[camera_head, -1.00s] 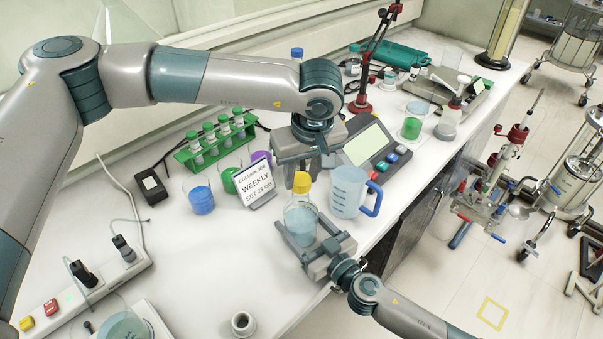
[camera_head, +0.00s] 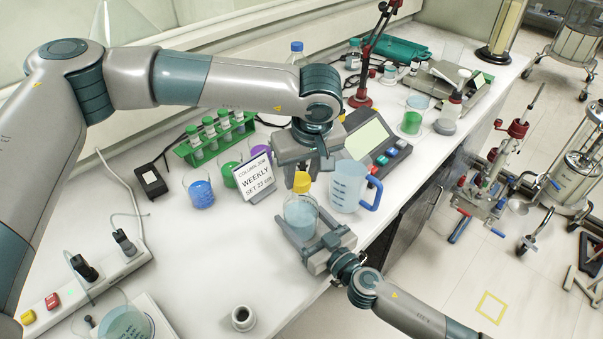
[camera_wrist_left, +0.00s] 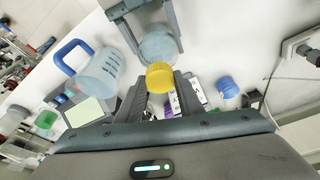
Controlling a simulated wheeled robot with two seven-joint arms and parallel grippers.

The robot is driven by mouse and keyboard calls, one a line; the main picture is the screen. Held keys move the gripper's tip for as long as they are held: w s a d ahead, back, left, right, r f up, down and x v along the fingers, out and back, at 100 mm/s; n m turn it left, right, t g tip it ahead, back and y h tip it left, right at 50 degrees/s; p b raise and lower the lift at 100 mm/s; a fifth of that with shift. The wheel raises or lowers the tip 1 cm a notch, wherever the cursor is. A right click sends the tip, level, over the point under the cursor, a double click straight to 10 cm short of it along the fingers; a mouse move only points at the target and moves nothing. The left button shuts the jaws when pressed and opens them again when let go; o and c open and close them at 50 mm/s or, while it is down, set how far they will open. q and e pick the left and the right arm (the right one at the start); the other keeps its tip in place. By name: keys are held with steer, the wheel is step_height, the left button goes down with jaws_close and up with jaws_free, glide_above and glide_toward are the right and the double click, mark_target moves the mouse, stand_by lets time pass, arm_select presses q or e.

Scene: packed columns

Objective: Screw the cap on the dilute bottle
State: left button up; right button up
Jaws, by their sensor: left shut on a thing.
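The dilute bottle (camera_head: 301,218), clear with pale blue liquid, is upright near the table's front edge. My right gripper (camera_head: 303,226) has its jaws around the bottle's lower body; they also show in the left wrist view (camera_wrist_left: 154,28). The yellow cap (camera_head: 302,182) is at the top of the bottle, and it shows in the left wrist view (camera_wrist_left: 160,77) in line with the bottle (camera_wrist_left: 158,45). My left gripper (camera_head: 303,172) points down from above and is shut on the cap. I cannot tell how far down the cap is on the thread.
A blue-handled beaker (camera_head: 347,187) stands close to the right of the bottle. A "Weekly" sign (camera_head: 256,180) and a blue-filled beaker (camera_head: 201,190) stand to the left. A green tube rack (camera_head: 215,143) is behind.

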arm_select(q)
steer(key=shift+f, duration=0.55)
stand_by(0.4)
arm_select(e)
steer(key=c, duration=0.6)
arm_select(q)
steer(key=m+h, duration=0.1)
steer(key=m, duration=0.2)
steer(key=shift+a, duration=0.15)
steer(key=m+h, duration=0.1)
steer(key=m, duration=0.3)
steer(key=shift+a+m, duration=0.15)
steer(key=shift+m, duration=0.15)
steer(key=m+h, duration=0.1)
steer(key=m, duration=0.2)
steer(key=shift+a+m, duration=0.1)
steer(key=shift+m, duration=0.3)
steer(key=m+g, duration=0.1)
steer(key=m, duration=0.3)
steer(key=shift+w+m+h, duration=0.15)
steer(key=shift+m+h, duration=0.25)
arm_select(e)
steer(key=shift+d, duration=0.1)
arm_select(q)
steer(key=o, duration=1)
